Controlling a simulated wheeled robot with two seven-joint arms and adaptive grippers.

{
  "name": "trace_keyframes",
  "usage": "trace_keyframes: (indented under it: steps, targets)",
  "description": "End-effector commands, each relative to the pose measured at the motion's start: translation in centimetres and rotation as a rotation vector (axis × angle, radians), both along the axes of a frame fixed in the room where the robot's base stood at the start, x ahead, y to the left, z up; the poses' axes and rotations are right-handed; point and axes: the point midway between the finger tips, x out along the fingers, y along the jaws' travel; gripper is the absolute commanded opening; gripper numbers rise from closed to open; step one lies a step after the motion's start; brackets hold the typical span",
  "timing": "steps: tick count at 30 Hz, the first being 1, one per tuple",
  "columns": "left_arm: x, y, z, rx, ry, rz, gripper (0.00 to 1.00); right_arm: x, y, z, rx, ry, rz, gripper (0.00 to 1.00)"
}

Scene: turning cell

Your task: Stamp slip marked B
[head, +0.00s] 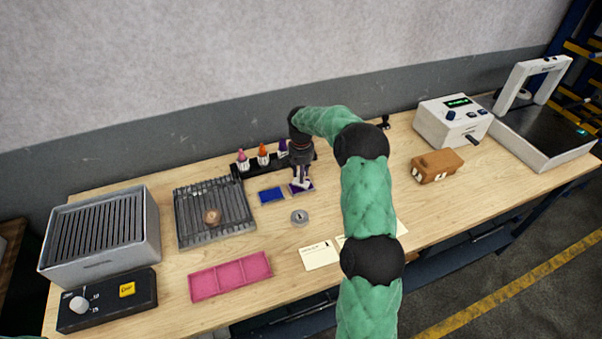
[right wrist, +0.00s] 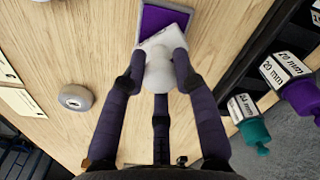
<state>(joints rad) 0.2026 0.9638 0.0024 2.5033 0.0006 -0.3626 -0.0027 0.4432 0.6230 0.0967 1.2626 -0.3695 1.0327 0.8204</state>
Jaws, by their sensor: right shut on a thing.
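My right gripper (right wrist: 160,72) is shut on a stamp with a pale round knob (right wrist: 159,80) and a white block below it. In the head view the gripper (head: 301,168) points down at the purple ink pad (head: 307,185). The stamp is over or on this pad (right wrist: 152,14); I cannot tell if it touches. A blue ink pad (head: 271,195) lies to the left. A paper slip (head: 320,256) lies near the front edge. Other slips beside it are partly hidden by my right arm. Their marks are too small to read. My left gripper is not in view.
A black rack (head: 237,172) at the back holds stamps with coloured knobs. A grey disc (head: 299,217) lies between the pads and slips. A pink tray (head: 230,276), slatted grid (head: 243,223) and grey box (head: 150,237) stand left. A brown block (head: 437,166) lies right.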

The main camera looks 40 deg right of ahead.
Motion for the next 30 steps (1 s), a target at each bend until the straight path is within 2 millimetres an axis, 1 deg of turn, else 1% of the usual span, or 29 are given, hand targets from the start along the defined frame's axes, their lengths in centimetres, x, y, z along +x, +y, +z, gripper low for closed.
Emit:
trace_keyframes:
  steps: [11, 14, 30]
  targets:
    - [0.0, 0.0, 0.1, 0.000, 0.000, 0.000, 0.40, 0.0, 0.0, 0.0, 0.001, 0.002, 0.001, 0.08]
    - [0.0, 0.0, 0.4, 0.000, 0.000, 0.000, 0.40, 0.0, 0.0, 0.4, 0.001, 0.002, 0.001, 0.08]
    - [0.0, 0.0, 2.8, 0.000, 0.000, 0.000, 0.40, 0.0, 0.0, 4.2, 0.000, 0.000, 0.001, 0.08]
